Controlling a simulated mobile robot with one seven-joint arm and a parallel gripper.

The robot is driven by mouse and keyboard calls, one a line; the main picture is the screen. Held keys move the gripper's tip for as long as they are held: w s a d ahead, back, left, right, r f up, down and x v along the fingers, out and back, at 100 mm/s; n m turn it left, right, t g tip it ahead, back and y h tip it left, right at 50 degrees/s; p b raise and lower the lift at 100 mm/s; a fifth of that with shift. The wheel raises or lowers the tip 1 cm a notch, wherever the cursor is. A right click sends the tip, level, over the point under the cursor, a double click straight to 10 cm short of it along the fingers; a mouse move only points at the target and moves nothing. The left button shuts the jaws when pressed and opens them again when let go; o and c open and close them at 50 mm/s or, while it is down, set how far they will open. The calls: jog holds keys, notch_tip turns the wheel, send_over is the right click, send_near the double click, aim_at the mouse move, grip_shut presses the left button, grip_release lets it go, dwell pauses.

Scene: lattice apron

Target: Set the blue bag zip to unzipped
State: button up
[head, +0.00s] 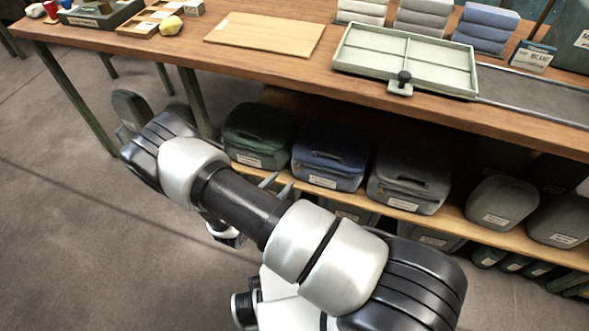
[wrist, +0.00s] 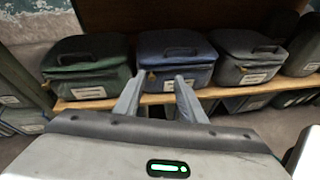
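The blue bag (head: 330,155) sits on the shelf under the table, between a green bag and a grey bag. It has a dark top handle and a white label on its front. In the wrist view the blue bag (wrist: 190,50) is straight ahead, and a small brassy zip pull (wrist: 151,76) shows at its left front. Whether its zip is open or closed is too small to tell. My gripper (wrist: 160,77) is open and empty, its two grey fingers apart in front of the bag's left front. In the head view its fingertips (head: 277,183) show just left of the blue bag.
The green bag (head: 258,135) is left and the grey bag (head: 410,180) right on the same shelf (head: 452,215). The tabletop (head: 180,50) overhangs them, with a cutting board (head: 265,34) and a divided tray (head: 400,55). Floor (head: 80,220) is clear at left.

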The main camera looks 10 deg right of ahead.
notch_tip(320, 180, down, 6)
jog(key=s+a+n+t+y, duration=0.1)
jog(key=s+n+y, duration=0.1)
jog(key=n, duration=0.1)
jog(key=b, duration=0.5)
send_near(297, 170)
jog(key=x, duration=0.8)
jog(key=shift+w+a, duration=0.1)
grip_shut()
